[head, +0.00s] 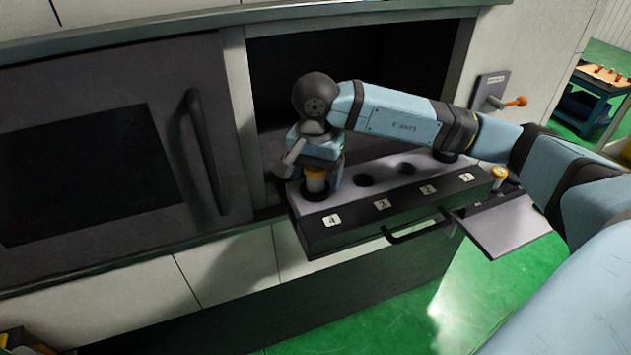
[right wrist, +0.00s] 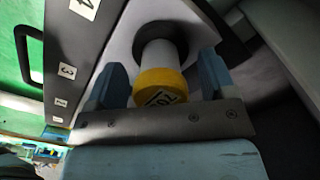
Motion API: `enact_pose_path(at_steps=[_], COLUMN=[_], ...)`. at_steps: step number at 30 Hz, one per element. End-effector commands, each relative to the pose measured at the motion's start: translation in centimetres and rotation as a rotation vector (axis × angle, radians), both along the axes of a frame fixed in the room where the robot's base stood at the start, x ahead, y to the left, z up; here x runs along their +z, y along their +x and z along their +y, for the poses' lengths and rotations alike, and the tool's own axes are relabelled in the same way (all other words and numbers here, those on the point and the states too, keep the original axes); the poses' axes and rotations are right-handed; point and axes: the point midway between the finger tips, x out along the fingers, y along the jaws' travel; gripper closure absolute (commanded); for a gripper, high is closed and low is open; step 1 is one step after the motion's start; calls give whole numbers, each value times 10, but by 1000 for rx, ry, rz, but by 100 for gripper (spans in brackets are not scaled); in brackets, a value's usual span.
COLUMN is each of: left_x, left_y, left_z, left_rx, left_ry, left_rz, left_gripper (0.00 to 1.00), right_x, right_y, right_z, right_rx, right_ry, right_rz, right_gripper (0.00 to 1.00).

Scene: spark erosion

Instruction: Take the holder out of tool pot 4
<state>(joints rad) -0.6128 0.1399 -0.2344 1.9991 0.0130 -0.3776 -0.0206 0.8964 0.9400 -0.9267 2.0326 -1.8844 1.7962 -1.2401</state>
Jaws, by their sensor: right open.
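The holder (right wrist: 160,72), a pale cylinder with a yellow, labelled end, sits in the pot by label 4 at the left end of the pulled-out drawer (head: 372,223). It also shows in the head view (head: 315,184). My right gripper (right wrist: 160,80) is open, with one blue finger on each side of the holder's yellow end. Gaps show between fingers and holder, so it is not gripped. In the head view my right gripper (head: 316,172) is at the holder, partly covering it. The holder's lower end is hidden in the pot. My left gripper is not in view.
Pots by labels 2 and 3 look like dark empty holes (head: 405,168). Another yellow-topped piece (head: 499,174) stands right of the drawer, by a grey plate (head: 506,224). A black drawer handle (head: 418,228) sticks out in front. A dark machine door (head: 110,140) is at left.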

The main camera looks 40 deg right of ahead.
Motion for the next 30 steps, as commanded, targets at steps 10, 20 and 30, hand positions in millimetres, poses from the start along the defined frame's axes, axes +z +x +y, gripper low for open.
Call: enact_pose_path(at_steps=[10,20,30], left_x=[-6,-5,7], left_y=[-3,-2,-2], left_z=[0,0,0], left_rx=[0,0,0], left_ry=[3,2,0], left_rz=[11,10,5], left_gripper=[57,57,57], right_x=[0,2,34], right_y=[0,0,0], right_z=[0,0,-2], right_rx=[0,-1,-12], right_ry=[0,1,1], right_rz=[0,-2,-4], right_gripper=[71,90,90])
